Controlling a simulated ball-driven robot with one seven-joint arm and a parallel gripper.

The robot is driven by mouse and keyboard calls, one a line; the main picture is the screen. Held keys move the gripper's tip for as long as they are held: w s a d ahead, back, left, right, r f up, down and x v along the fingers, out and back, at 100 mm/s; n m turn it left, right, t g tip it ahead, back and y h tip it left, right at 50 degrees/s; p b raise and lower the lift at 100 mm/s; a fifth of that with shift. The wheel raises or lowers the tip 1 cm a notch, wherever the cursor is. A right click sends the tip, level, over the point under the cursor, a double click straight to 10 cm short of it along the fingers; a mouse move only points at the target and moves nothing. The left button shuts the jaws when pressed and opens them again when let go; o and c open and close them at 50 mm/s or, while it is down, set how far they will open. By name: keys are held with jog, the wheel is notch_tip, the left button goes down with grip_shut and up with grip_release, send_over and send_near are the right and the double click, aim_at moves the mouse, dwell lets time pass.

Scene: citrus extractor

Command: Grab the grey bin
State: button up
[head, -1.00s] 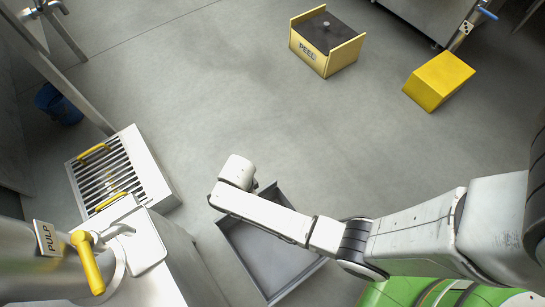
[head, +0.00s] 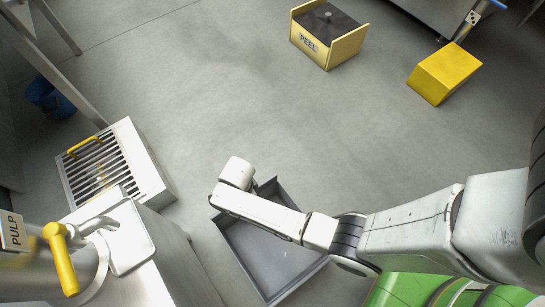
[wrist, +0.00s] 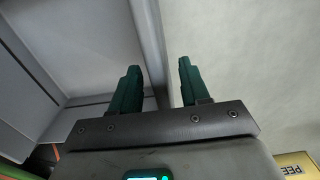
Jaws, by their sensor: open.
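The grey bin (head: 268,262) is a shallow open tray on the floor at the bottom middle of the head view. It looks empty, and my white arm crosses over its far part. In the wrist view, my gripper (wrist: 159,70) is open, with two dark green fingers apart. A wall of the grey bin (wrist: 151,40) runs in the picture between the fingers, with the bin's inside on the left and floor on the right. I cannot tell whether the fingertips reach below the rim. In the head view my wrist hides the gripper.
A steel cabinet (head: 165,265) stands close left of the bin, with a slatted metal box (head: 150,180) beyond it. A yellow PEEL box (head: 347,48) and a yellow block (head: 445,73) lie farther off. Open floor (head: 270,120) fills the middle.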

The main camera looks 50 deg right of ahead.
jog(key=shift+c, duration=0.4)
grip_shut()
dwell(0.9)
